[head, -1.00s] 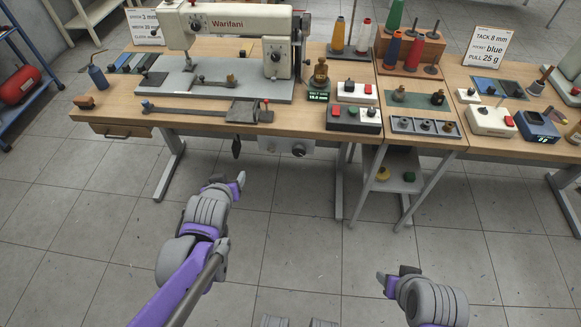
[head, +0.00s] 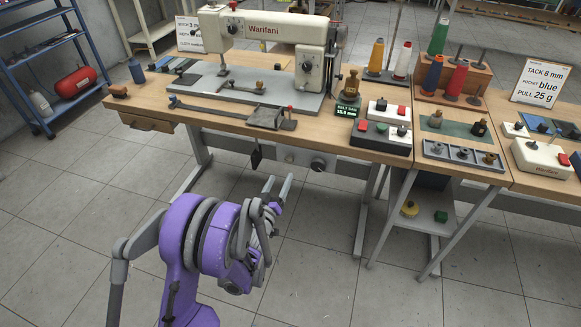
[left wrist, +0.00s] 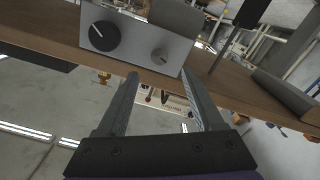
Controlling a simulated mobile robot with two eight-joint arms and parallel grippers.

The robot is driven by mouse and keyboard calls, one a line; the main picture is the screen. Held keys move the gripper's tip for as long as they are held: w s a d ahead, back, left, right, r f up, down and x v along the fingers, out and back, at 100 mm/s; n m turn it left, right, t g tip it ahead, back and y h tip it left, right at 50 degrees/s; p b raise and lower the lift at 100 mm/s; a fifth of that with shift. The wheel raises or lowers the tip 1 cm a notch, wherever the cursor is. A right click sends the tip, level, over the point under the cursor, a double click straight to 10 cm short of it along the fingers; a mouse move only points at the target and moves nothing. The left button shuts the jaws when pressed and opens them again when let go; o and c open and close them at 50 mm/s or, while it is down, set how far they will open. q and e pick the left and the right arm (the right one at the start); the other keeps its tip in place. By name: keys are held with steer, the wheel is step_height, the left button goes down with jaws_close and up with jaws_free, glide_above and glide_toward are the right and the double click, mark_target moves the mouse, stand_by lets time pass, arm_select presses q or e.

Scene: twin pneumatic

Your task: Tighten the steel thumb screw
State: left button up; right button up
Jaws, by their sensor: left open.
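I cannot tell for sure which part is the steel thumb screw. A brass-coloured knob (head: 259,86) stands on the sewing machine's grey bed plate (head: 205,84). A grey block (head: 268,117) sits on a flat bar near the table's front edge. My left gripper (head: 278,188) is open and empty, in front of and below the table edge, apart from everything. In the left wrist view its two fingers (left wrist: 160,80) are spread, with a grey panel carrying a black dial (left wrist: 103,36) and a small knob (left wrist: 159,55) beyond them. My right gripper is out of view.
The white sewing machine (head: 270,32) stands at the back of the wooden table. A button box (head: 380,138) and a grey tray with knobs (head: 462,155) lie to the right. A control box (head: 318,163) hangs under the table edge. The floor in front is clear.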

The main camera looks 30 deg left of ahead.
mark_target(289, 161)
arm_select(q)
steer(key=x, duration=0.8)
steer(key=shift+d+b, duration=0.1)
steer(key=shift+b, duration=0.2)
jaws_close()
